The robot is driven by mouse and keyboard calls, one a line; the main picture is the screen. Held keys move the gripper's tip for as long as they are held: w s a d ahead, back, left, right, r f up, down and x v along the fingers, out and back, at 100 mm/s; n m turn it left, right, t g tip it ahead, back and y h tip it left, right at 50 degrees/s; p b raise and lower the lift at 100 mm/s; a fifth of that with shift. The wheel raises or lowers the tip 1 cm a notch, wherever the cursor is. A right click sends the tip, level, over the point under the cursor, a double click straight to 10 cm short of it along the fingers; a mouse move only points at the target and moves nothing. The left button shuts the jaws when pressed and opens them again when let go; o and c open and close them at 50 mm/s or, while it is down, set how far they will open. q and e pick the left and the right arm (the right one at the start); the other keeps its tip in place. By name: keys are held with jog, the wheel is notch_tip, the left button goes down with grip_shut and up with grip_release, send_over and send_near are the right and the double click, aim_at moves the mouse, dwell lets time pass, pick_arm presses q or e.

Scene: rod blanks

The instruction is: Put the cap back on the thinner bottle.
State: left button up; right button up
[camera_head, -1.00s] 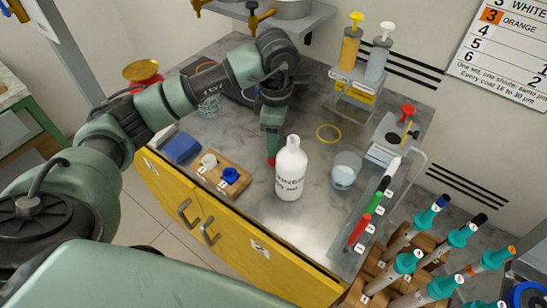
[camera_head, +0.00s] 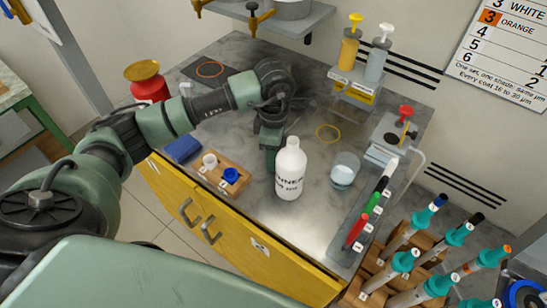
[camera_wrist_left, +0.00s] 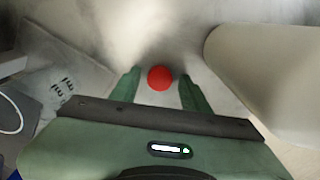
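The white thinner bottle (camera_head: 290,172) stands upright near the middle of the bench, with lettering on its front and a bare narrow neck. Its pale side (camera_wrist_left: 265,75) fills the right of the left wrist view. A round red cap (camera_wrist_left: 160,78) shows between the fingers of my left gripper (camera_wrist_left: 160,88), with a small gap on each side. In the head view my left gripper (camera_head: 271,162) points down just left of and behind the bottle, and hides the red cap. A white cap (camera_head: 209,161) and a blue cap (camera_head: 230,175) sit on a wooden block. My right gripper is not in view.
A glass beaker (camera_head: 344,170) stands right of the bottle, and a yellow ring (camera_head: 328,133) lies behind. A blue block (camera_head: 183,149) lies left. Pump bottles (camera_head: 349,50) stand at the back.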

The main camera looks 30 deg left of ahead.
pick_arm(q)
grip_shut()
jog(key=shift+r, duration=0.15)
notch_tip(320, 180, up, 20)
dwell(0.4)
